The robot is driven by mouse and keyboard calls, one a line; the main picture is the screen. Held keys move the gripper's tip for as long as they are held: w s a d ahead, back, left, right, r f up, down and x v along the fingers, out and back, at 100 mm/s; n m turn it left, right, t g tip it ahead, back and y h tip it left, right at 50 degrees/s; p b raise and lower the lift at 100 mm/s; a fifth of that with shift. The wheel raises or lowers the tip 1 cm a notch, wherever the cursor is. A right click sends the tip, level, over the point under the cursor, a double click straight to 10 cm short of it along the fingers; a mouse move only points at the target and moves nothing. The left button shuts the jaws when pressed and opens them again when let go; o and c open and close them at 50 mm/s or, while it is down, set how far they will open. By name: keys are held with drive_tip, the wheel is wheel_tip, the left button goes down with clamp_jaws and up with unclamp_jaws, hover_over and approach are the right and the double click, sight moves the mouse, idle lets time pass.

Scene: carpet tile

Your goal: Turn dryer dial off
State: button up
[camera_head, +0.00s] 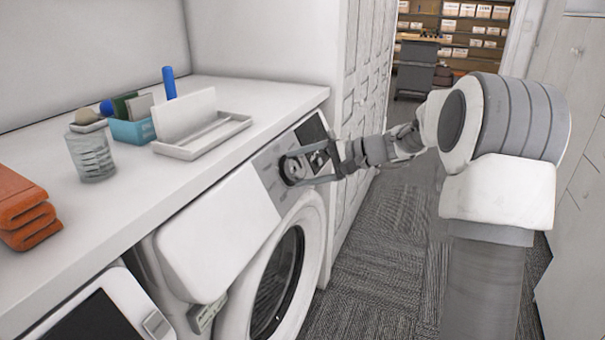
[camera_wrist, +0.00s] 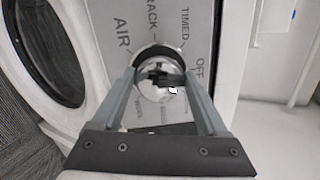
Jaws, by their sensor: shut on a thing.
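The dryer dial (camera_wrist: 158,80) is a round chrome knob on the dryer's control panel (camera_wrist: 190,20). It also shows in the head view (camera_head: 293,170), at the left part of the panel. Printed words around it in the wrist view include AIR, TIMED and OFF. My gripper (camera_wrist: 160,85) is shut on the dial, with one finger on each side of it. In the head view my gripper (camera_head: 295,169) reaches in from the right. The dial's exact pointer setting cannot be told.
The white dryer (camera_head: 313,225) has a round dark door (camera_head: 279,282) below the panel. A white counter (camera_head: 110,205) above holds orange folded towels (camera_head: 25,208), a glass jar (camera_head: 92,153) and a white tray (camera_head: 203,137). Carpeted floor (camera_head: 370,265) lies open to the right.

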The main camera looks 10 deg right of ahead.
idle(0.3)
drive_tip(key=o, duration=1.3)
drive_tip(key=shift+c, duration=0.2)
drive_tip(key=shift+d, duration=0.1)
drive_tip(key=p+v, duration=0.4)
drive_tip(key=v, duration=1.3)
drive_tip(key=shift+d+r, duration=0.1)
drive_tip(key=shift+d, duration=0.05)
